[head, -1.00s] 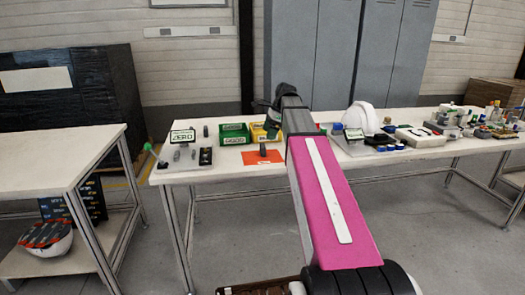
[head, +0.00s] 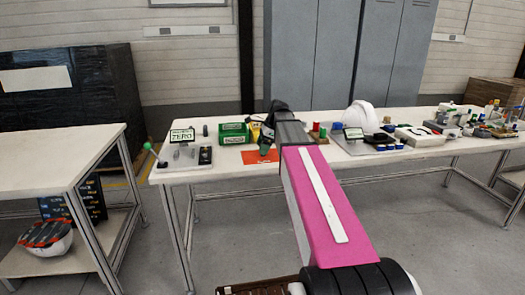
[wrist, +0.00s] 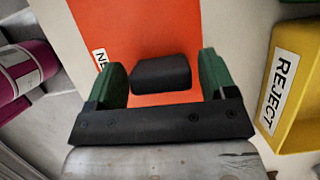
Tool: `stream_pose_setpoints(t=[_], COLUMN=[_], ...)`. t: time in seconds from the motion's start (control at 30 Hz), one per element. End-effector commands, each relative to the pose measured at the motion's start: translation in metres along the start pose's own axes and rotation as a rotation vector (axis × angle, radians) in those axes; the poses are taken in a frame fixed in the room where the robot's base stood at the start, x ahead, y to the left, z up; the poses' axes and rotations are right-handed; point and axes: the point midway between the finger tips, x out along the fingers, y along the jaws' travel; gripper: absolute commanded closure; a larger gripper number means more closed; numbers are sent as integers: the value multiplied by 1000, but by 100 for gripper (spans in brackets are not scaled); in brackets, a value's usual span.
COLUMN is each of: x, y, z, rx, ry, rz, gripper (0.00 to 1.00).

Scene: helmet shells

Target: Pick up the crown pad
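The black crown pad (wrist: 160,73), a small dark rounded block, lies on an orange mat (wrist: 150,25) in the wrist view. My gripper (wrist: 163,70) is open, with one green finger to the left of the pad and one to the right. Narrow gaps show between the pad and both fingers, and nothing is held. In the head view my gripper (head: 266,142) is over the orange mat (head: 260,157) on the long table and hides the pad. The pad's height relative to the fingertips is hard to judge.
A yellow REJECT bin (wrist: 290,85) stands close on the right in the wrist view. In the head view, a green bin (head: 234,133) and a panel with a ZERO sign (head: 182,135) are left of my gripper. A white helmet shell (head: 361,117) is to the right.

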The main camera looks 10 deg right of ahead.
Motion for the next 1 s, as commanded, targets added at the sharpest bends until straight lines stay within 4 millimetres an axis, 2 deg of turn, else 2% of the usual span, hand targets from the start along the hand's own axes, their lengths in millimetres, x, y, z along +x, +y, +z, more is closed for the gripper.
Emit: stream_pose_setpoints(t=[0.03, 0.1, 0.53, 0.77, 0.87, 1.0], x=[0, 0, -4, -22, -39, -44], y=[0, 0, 0, -1, -1, 15], z=[0, 0, 1, 9, 16, 51], rx=[0, 0, 0, -1, -2, -5], ry=[0, 0, 0, 0, 0, 0], rz=[0, 0, 0, -1, -2, -1], gripper=[40, 63, 64, 64, 64, 64])
